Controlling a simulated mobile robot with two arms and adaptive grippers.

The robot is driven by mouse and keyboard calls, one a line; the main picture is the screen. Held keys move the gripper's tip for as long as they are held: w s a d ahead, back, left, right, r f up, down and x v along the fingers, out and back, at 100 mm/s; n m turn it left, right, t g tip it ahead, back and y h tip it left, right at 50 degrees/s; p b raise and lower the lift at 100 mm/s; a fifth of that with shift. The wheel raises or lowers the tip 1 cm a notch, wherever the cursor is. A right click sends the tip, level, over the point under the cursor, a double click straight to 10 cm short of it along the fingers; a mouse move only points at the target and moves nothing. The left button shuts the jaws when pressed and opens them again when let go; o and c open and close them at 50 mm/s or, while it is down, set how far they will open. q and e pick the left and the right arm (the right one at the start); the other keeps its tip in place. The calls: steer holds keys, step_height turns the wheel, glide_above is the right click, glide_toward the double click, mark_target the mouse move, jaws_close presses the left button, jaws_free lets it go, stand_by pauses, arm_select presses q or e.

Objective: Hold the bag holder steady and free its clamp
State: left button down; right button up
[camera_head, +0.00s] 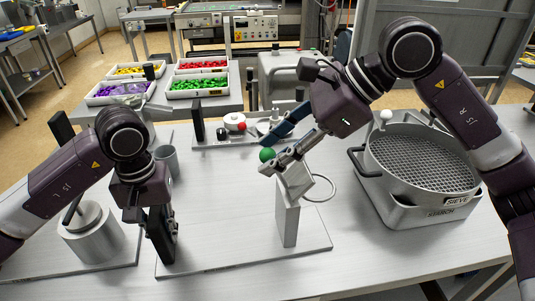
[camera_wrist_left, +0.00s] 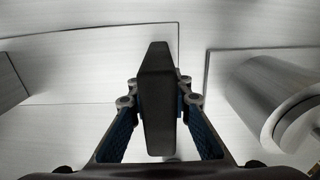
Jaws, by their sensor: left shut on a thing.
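The bag holder has a flat base plate (camera_head: 240,258), a grey upright post (camera_head: 288,222) with a clamp block and a metal ring (camera_head: 322,188), and a black handle post (camera_head: 165,248) at its left. My left gripper (camera_head: 160,228) is shut on the black handle; in the left wrist view the handle (camera_wrist_left: 158,95) stands between both finger pads. A green ball knob (camera_head: 267,155) shows at the clamp's upper left. My right gripper (camera_head: 264,157) is at the knob, its fingers spread on either side. Whether they touch it is unclear.
A sieve (camera_head: 420,165) in a metal tub stands at right. A metal cylinder (camera_head: 92,235) stands at left, also in the left wrist view (camera_wrist_left: 265,95). Behind are a grey cup (camera_head: 166,160), a rack with a red-and-white knob (camera_head: 235,122) and trays of coloured pieces (camera_head: 198,84).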

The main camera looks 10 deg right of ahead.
arm_select(q)
steer(key=shift+s+f, duration=0.2)
steer(key=shift+f, duration=0.15)
arm_select(e)
steer(key=v, duration=1)
steer(key=shift+s, duration=0.2)
steer(key=shift+d, duration=0.1)
arm_select(q)
steer(key=c, duration=2)
jaws_free()
steer(key=o, duration=0.3)
steer(key=shift+w, duration=0.25)
steer(key=shift+r, duration=0.1)
arm_select(e)
steer(key=shift+w, duration=0.2)
